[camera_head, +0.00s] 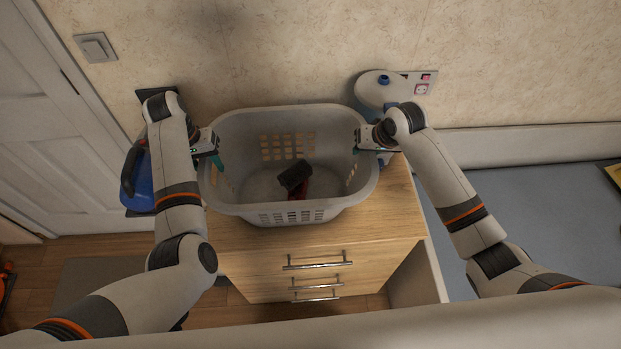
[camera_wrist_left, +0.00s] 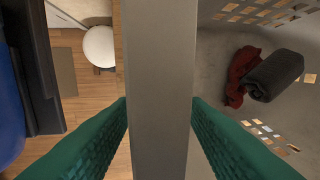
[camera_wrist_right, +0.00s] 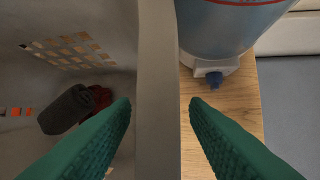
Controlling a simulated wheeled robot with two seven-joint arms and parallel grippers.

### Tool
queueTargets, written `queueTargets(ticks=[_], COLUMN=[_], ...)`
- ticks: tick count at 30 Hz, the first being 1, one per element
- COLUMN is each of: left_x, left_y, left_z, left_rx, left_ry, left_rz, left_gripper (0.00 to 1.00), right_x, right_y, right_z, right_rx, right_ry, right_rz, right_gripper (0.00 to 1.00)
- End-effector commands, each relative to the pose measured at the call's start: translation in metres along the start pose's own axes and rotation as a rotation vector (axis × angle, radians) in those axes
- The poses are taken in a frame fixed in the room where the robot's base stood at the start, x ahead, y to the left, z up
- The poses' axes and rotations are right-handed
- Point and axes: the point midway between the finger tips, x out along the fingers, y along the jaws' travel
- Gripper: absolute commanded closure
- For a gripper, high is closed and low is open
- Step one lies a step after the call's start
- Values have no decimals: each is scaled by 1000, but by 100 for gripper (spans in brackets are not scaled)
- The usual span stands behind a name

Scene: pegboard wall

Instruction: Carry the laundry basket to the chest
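The light grey laundry basket (camera_head: 292,210) is over the wooden chest of drawers (camera_head: 400,215) and looks to stand on its top; its underside is hidden. A dark rolled cloth (camera_head: 294,175) and a red cloth (camera_head: 299,191) lie inside. My left gripper (camera_head: 217,155) is at the basket's left rim, with green fingers either side of the rim (camera_wrist_left: 158,80). My right gripper (camera_head: 362,141) is at the right rim, also straddling it (camera_wrist_right: 158,80), with narrow gaps beside the fingers. Both look open around the rim.
A blue container (camera_head: 140,180) stands left of the basket by my left arm. A white and blue appliance (camera_head: 378,88) is close behind my right gripper, near a wall socket (camera_head: 421,89). A grey-blue surface (camera_head: 560,230) lies right of the chest. A white stool (camera_wrist_left: 99,46) stands on the floor.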

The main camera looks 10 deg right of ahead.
Motion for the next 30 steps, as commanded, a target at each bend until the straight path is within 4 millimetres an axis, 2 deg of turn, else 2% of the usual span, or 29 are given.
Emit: queueTargets(ticks=[8, 18, 23, 26, 30], left_x=[-6, -60, -73, -76, -76], left_y=[0, 0, 0, 0, 0], left_z=[0, 0, 0, -1, -1], left_rx=[1, 0, 0, 0, 0], left_ry=[-2, -4, -2, 0, 0], left_rz=[1, 1, 1, 0, 0], left_gripper=[59, 59, 59, 59, 59], right_x=[0, 0, -2, -10, -34], right_y=[0, 0, 0, 0, 0], right_z=[0, 0, 1, 1, 2], right_rx=[1, 1, 1, 1, 0], right_ry=[-1, -1, -2, -3, -6], right_rz=[0, 0, 0, 0, 0], right_gripper=[59, 59, 59, 59, 59])
